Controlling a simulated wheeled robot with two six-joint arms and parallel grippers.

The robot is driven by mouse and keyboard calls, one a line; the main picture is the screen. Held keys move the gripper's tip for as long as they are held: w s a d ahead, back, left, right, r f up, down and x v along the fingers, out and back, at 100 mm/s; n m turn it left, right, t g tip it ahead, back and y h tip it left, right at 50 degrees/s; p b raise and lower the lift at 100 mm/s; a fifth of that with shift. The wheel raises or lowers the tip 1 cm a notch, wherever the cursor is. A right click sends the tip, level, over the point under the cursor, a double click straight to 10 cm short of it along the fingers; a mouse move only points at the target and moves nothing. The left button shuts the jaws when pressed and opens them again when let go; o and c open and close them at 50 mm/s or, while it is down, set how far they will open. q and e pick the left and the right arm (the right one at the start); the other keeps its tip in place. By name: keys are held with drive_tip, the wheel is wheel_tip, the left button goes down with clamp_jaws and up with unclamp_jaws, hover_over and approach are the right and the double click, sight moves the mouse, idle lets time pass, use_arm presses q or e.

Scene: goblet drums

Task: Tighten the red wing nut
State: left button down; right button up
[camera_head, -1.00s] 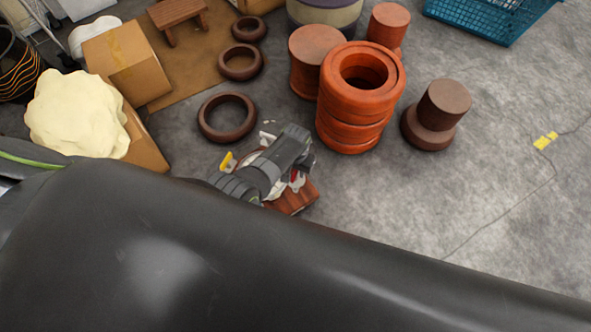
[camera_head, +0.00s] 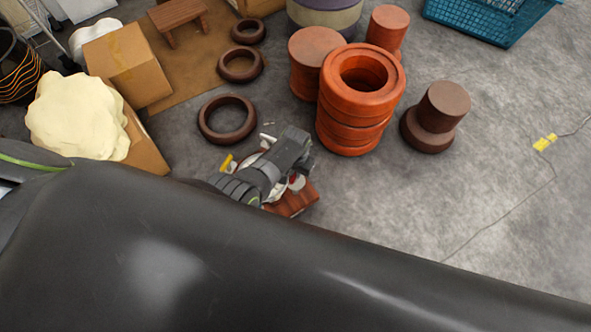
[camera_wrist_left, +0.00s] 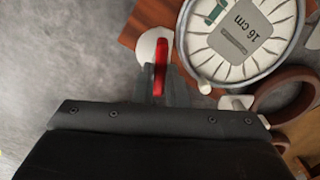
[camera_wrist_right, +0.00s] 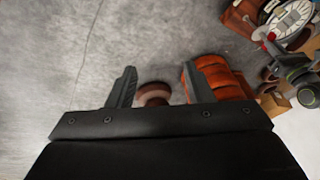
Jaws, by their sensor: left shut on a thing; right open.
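The red wing nut (camera_wrist_left: 160,66) shows in the left wrist view as a narrow red piece in front of a white round part (camera_wrist_left: 150,47). It sits beside a drum (camera_wrist_left: 243,42) whose pale face reads "16 cm", over a reddish-brown wooden base (camera_wrist_left: 139,24). My left gripper (camera_wrist_left: 164,82) is shut on the wing nut, a finger on each side. In the head view my left gripper (camera_head: 290,152) covers most of the drum and hides the wing nut; the wooden base (camera_head: 293,203) shows below. My right gripper (camera_wrist_right: 160,86) is open and empty, away from the drum (camera_wrist_right: 289,20).
Orange stacked rings (camera_head: 354,138) and a brown stepped cylinder (camera_head: 436,115) stand right of the drum. A brown ring (camera_head: 227,137) lies to its upper left. A cream lump (camera_head: 75,115) and a cardboard box (camera_head: 128,65) are at left. Grey floor at right is mostly clear.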

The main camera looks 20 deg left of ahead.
use_arm(q)
drive_tip(key=shift+m, duration=0.7)
drive_tip(key=shift+m+p, duration=0.65)
drive_tip(key=shift+m, duration=0.55)
drive_tip(key=m, duration=0.2)
drive_tip(key=shift+m+p, duration=0.3)
drive_tip(key=shift+m, duration=0.1)
drive_tip(key=m, duration=0.3)
drive_tip(key=shift+m, duration=0.4)
drive_tip(key=m, duration=0.2)
drive_tip(key=shift+m+p, duration=0.3)
drive_tip(key=shift+p, duration=0.05)
drive_tip(key=m, duration=0.9)
drive_tip(key=shift+m, duration=1.8)
use_arm(e)
drive_tip(key=shift+g+h, duration=0.3)
drive_tip(key=shift+g, duration=0.5)
drive_tip(key=shift+s+d+f, duration=0.2)
drive_tip(key=shift+f, duration=0.4)
drive_tip(key=shift+s+d+f, duration=0.2)
drive_tip(key=shift+f, duration=0.45)
drive_tip(key=shift+s+d+f, duration=0.2)
drive_tip(key=shift+f, duration=0.4)
use_arm(q)
drive_tip(key=shift+p, duration=0.3)
